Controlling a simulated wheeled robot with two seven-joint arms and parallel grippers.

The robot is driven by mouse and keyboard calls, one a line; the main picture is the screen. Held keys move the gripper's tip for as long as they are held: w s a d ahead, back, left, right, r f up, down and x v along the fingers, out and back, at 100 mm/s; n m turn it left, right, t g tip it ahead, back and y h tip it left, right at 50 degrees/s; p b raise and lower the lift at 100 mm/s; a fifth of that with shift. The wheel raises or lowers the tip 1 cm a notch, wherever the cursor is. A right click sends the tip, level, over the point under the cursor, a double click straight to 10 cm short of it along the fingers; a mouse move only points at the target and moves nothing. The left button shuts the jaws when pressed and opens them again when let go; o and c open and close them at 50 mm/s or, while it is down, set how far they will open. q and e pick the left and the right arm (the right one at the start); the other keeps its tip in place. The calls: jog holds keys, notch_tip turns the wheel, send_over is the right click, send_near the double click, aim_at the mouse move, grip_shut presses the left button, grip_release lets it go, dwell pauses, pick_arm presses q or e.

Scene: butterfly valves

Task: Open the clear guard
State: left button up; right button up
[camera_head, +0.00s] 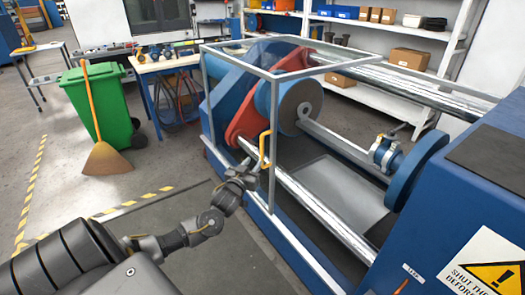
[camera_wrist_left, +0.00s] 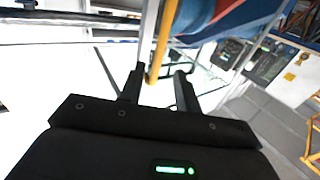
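The clear guard (camera_head: 238,60) is a see-through box with a grey frame around the blue machine's left part. It stands closed over the shafts and the red plate. A yellow handle (camera_head: 265,150) is on its front side, near an upright post. My left gripper (camera_head: 250,167) is just left of and below the handle's lower end. In the left wrist view, the left gripper (camera_wrist_left: 159,72) is open, and the yellow handle (camera_wrist_left: 162,42) runs upright between its two fingertips. I cannot tell whether either finger touches it. My right gripper is not in view.
A blue machine housing (camera_head: 470,190) with a yellow warning sign (camera_head: 490,268) stands at the right. A green bin (camera_head: 98,103) and a broom (camera_head: 103,155) stand at the left. Shelves (camera_head: 350,75) are behind the machine.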

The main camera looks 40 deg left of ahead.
aim_at(262, 151)
pick_arm(q)
jog(key=x, duration=0.9)
jog(key=shift+w, duration=0.3)
grip_shut()
